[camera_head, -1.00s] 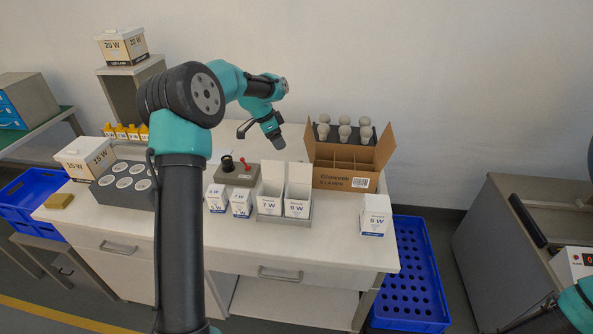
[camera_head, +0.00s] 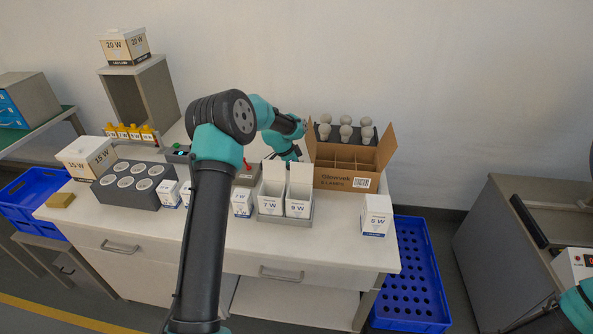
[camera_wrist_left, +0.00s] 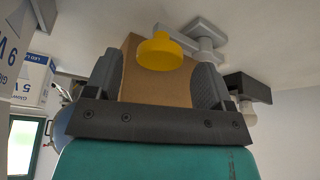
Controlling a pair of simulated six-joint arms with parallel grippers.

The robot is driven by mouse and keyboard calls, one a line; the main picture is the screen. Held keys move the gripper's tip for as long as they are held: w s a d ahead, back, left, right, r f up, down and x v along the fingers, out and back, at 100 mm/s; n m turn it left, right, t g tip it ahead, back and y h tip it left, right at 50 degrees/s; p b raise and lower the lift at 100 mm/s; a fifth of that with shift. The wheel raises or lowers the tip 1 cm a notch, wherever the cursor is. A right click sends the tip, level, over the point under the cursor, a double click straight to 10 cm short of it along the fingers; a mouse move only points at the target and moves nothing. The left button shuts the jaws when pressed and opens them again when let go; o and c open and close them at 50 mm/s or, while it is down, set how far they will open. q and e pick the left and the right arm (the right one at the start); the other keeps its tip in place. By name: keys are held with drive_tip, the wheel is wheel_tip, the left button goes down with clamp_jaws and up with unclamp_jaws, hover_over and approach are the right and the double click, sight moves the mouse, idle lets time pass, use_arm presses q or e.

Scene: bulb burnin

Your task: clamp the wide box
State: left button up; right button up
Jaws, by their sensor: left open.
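No box is marked as the wide one; the brown open carton (camera_head: 345,182) is the widest, standing at the back right of the table with its flaps up. My left gripper (camera_head: 292,158) is just left of the carton and points down; its fingertips are hard to see. In the left wrist view, which looks upside down, the open jaws (camera_wrist_left: 156,85) frame a brown cardboard surface (camera_wrist_left: 150,92), probably the carton beyond them. A yellow round cap (camera_wrist_left: 158,52) on a grey bracket (camera_wrist_left: 205,38) shows in front of it. Only teal links of my right arm show.
Two white boxes marked 7 W and 9 W (camera_head: 298,207) stand open in a grey holder. A 5 W box (camera_head: 376,216) is at the right. A grey socket block (camera_head: 146,196) and a 15 W box (camera_head: 88,157) are at the left. Bulbs (camera_head: 346,130) stand behind the carton.

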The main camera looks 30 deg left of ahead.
use_arm(q)
drive_tip(key=shift+w+d+f, duration=0.2)
drive_tip(key=shift+f, duration=0.45)
drive_tip(key=shift+c, duration=0.3)
drive_tip(key=c, duration=1.2)
